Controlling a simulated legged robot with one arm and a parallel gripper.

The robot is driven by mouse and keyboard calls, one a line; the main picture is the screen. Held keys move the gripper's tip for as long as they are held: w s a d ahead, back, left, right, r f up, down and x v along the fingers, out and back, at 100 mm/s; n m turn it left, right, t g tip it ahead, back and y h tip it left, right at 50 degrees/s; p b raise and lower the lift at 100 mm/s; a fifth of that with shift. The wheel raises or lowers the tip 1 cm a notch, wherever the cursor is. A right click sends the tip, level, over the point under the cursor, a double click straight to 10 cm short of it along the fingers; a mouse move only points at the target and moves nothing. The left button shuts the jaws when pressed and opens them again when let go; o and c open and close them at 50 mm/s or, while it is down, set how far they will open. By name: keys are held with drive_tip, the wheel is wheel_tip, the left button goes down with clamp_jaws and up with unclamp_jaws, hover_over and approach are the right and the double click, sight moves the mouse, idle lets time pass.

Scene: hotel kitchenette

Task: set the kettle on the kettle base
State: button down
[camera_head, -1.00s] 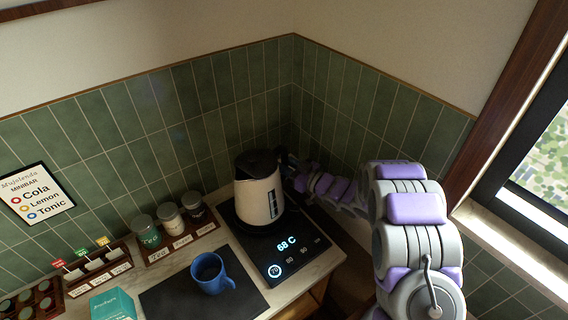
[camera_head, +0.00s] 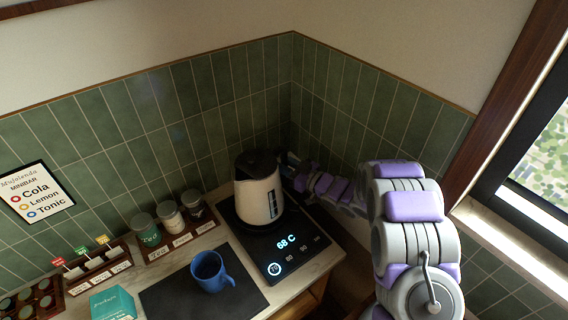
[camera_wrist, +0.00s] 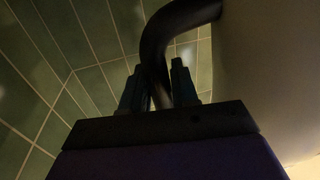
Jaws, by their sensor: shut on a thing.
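The cream kettle (camera_head: 257,196) with a black lid is upright at the far part of the black kettle base (camera_head: 292,252), whose display reads 68 C. The kettle's bottom looks to be on or just above the base; I cannot tell whether they touch. My gripper (camera_head: 290,165) is at the kettle's right rear side, with its fingertips mostly hidden behind the kettle. In the wrist view my gripper (camera_wrist: 160,88) is shut around the black kettle handle (camera_wrist: 154,45), with the kettle body (camera_wrist: 270,70) to the right.
A blue mug (camera_head: 212,273) stands on a dark mat (camera_head: 172,297) left of the base. A wooden rack with several jars (camera_head: 169,214) stands by the wall. A teal box (camera_head: 113,304) is at front left. Tiled walls close in the corner behind the kettle.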

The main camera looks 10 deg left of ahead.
drive_tip(key=shift+f, duration=0.1)
drive_tip(key=c, duration=1.1)
unclamp_jaws()
drive_tip(key=shift+d, duration=0.15)
drive_tip(key=shift+v, duration=5.45)
